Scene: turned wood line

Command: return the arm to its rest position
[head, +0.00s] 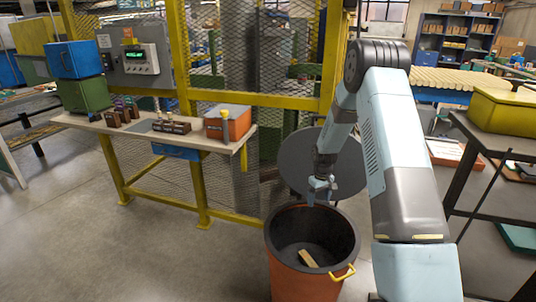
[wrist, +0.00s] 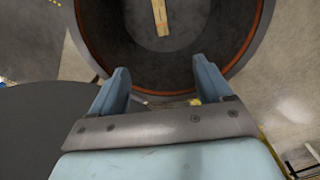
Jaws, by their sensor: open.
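My gripper (head: 320,195) is above the back rim of an orange bin (head: 290,270) in the head view. Its jaws are open and empty; in the wrist view the two fingers (wrist: 162,88) stand apart with nothing between them. The bin's dark inside and orange rim (wrist: 263,22) fill the upper part of the wrist view. A light wooden piece (head: 308,258) lies inside at the bottom of the bin; it also shows in the wrist view (wrist: 160,17). My arm reaches out from the right of the head view, bent at the elbow.
A round dark grey disc (head: 296,160) stands behind the bin. A workbench (head: 130,127) with small turned parts, an orange box (head: 228,122) and green and blue boxes is at left, before a yellow mesh fence. A dark table with a yellow box (head: 503,112) is at right.

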